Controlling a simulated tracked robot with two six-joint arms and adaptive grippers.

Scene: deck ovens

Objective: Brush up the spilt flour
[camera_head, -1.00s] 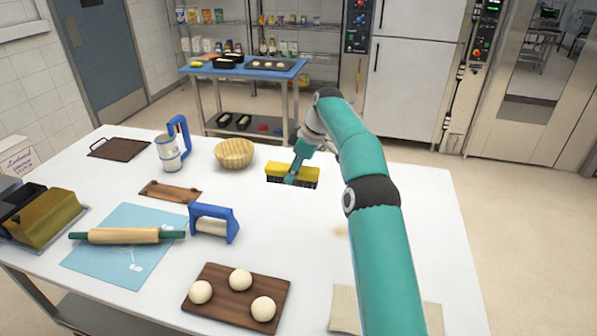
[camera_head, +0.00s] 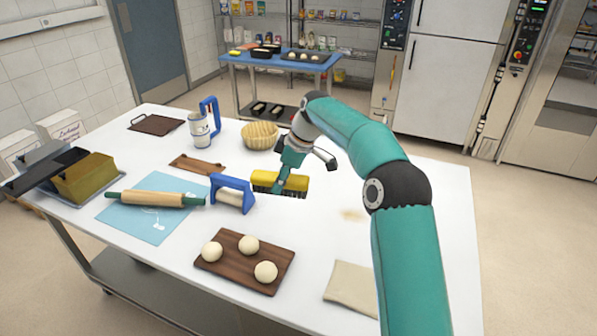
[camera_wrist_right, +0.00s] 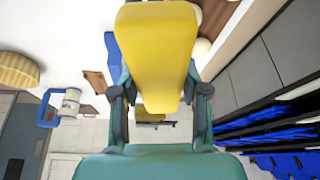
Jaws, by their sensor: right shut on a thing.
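My right gripper (camera_head: 281,182) is shut on a brush with a yellow back (camera_head: 265,179) and dark bristles pointing down. The brush is over the middle of the white table (camera_head: 320,250), just right of the blue-handled tool; I cannot tell whether the bristles touch the table. In the right wrist view the yellow brush back (camera_wrist_right: 158,45) fills the space between the fingers (camera_wrist_right: 158,90). A faint beige patch, looking like flour (camera_head: 352,214), lies on the table to the right of the brush. My left gripper is not in view.
A blue-handled tool (camera_head: 232,184) stands close left of the brush. A wicker bowl (camera_head: 260,136) and a sifter (camera_head: 203,125) stand behind. A board with dough balls (camera_head: 225,275), a rolling pin (camera_head: 155,199) on a blue mat (camera_head: 135,225) and a folded cloth (camera_head: 350,287) lie nearer.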

